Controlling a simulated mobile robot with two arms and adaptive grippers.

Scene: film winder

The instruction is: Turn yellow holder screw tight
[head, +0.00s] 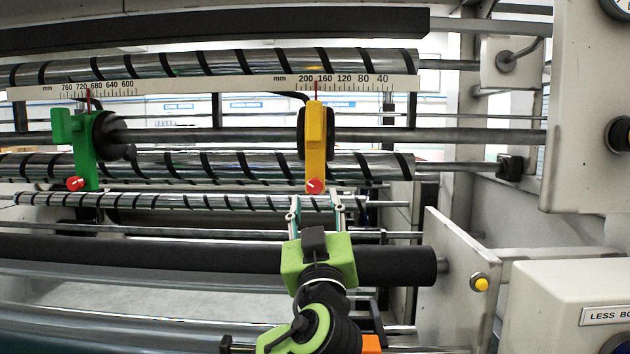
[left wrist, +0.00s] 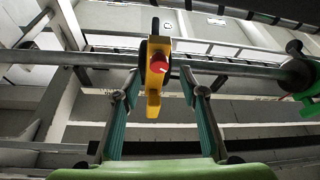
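The yellow holder (head: 316,140) hangs on the horizontal bar below the scale, its red pointer near the 160–200 marks. Its red screw knob (head: 315,186) is at its lower end. In the left wrist view the yellow holder (left wrist: 154,75) and red screw knob (left wrist: 160,63) lie ahead, between and beyond my fingertips. My left gripper (head: 316,203) is open just below the knob, fingers pointing up at it. Its two fingers also show apart in the left wrist view (left wrist: 160,88), with nothing between them. My right gripper is not in view.
A green holder (head: 82,145) with a red knob (head: 75,184) sits on the same bar at the left. Striped rollers (head: 200,165) run across behind. A black roller (head: 400,264) and a metal side plate (head: 460,270) with a yellow button stand near my arm.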

